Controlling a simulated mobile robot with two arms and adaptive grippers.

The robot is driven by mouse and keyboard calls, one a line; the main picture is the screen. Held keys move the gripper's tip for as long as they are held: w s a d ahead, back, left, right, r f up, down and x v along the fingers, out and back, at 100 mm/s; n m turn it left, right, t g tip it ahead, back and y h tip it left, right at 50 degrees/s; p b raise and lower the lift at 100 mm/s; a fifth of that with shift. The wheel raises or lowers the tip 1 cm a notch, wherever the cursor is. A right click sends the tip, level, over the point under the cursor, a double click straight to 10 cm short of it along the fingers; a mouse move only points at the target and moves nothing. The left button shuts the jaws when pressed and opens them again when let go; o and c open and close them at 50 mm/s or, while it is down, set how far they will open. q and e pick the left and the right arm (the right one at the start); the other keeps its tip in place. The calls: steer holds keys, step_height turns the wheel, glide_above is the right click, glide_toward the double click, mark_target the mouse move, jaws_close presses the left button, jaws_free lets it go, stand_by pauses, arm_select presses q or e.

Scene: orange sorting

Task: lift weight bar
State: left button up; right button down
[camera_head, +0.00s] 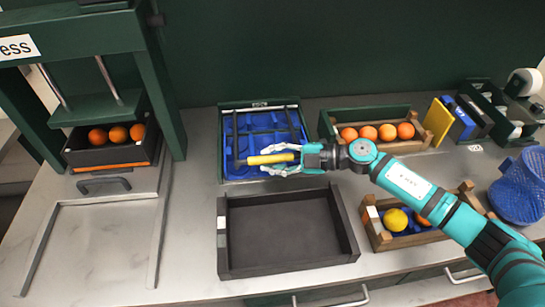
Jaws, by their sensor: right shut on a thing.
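A yellow bar (271,159) lies across the near part of a blue-lined tray (223,133) with a dark green rim, joined to a thin dark rod at its left end. My right gripper (284,159) is around the yellow bar near its right end, with one finger on the far side and one on the near side. It is shut on the bar. Whether the bar touches the tray is not clear. My left gripper is not in the view.
An empty dark tray (340,240) stands in front. A press (160,80) with a crate of oranges is at the left. A crate of oranges (412,117) is behind my right arm, and another crate (374,227) is below it. A blue basket (519,190) stands far right.

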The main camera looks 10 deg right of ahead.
steer(key=w+r+p, duration=0.7)
steer(key=r+p, duration=0.1)
steer(key=r, duration=0.5)
steer(key=shift+w+r, duration=0.2)
steer(key=shift+r, duration=0.2)
steer(key=c, duration=1.2)
jaws_free()
steer(key=shift+f, duration=0.1)
steer(key=shift+o, duration=0.2)
steer(key=shift+d, duration=0.1)
